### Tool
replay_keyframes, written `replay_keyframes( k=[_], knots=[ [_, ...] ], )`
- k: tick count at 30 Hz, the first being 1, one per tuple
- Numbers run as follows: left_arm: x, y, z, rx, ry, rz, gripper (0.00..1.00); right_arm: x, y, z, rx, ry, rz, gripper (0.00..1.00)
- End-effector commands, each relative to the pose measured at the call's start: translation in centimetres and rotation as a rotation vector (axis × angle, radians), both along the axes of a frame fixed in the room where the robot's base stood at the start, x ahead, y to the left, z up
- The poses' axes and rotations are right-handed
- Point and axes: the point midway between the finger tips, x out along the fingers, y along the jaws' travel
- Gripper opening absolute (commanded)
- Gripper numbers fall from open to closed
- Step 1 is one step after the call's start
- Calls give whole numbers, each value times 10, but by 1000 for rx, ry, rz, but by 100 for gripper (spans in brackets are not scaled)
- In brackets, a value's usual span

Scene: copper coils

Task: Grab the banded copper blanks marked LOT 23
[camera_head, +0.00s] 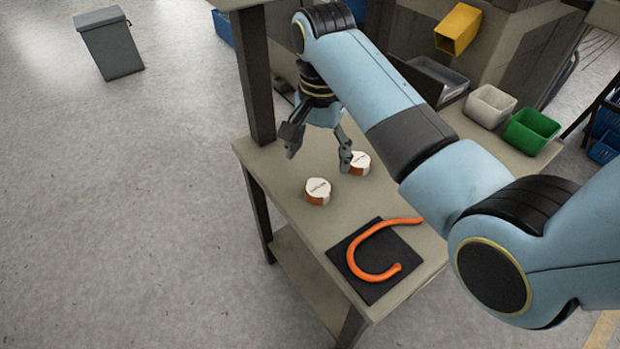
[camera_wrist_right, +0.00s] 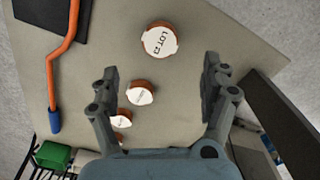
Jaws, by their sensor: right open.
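A round copper blank with a white top band (camera_head: 318,191) stands on the table near its left edge. In the right wrist view its label reads LOT 23 (camera_wrist_right: 161,41). A second banded blank (camera_head: 361,163) stands behind it to the right; it also shows in the wrist view (camera_wrist_right: 139,94), its label too small to read. A third (camera_wrist_right: 121,120) shows only in the wrist view. My right gripper (camera_head: 318,158) is open and empty above the table. In the wrist view its fingers (camera_wrist_right: 160,72) are spread, with the LOT 23 blank beyond the tips. My left gripper is out of view.
An orange hooked bar (camera_head: 372,268) lies on a black mat (camera_head: 395,285) at the table's near end. A dark post (camera_head: 255,75) rises by the table's left corner. White (camera_head: 490,106) and green (camera_head: 531,131) bins stand at the back right.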

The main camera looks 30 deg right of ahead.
Motion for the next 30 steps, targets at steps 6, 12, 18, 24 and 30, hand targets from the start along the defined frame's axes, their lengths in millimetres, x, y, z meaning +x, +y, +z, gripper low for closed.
replay_keyframes(
  k=[6,12,18,24,30],
  knots=[
    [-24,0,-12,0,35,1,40,-1,0,-39,0,4,0,80],
    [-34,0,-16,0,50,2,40,0,0,-55,0,2,1,80],
    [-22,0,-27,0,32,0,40,2,-1,-88,-1,4,1,80],
    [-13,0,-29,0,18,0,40,3,0,-99,0,0,1,80],
    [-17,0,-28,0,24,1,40,3,0,-98,-1,-1,1,75]
  ],
)
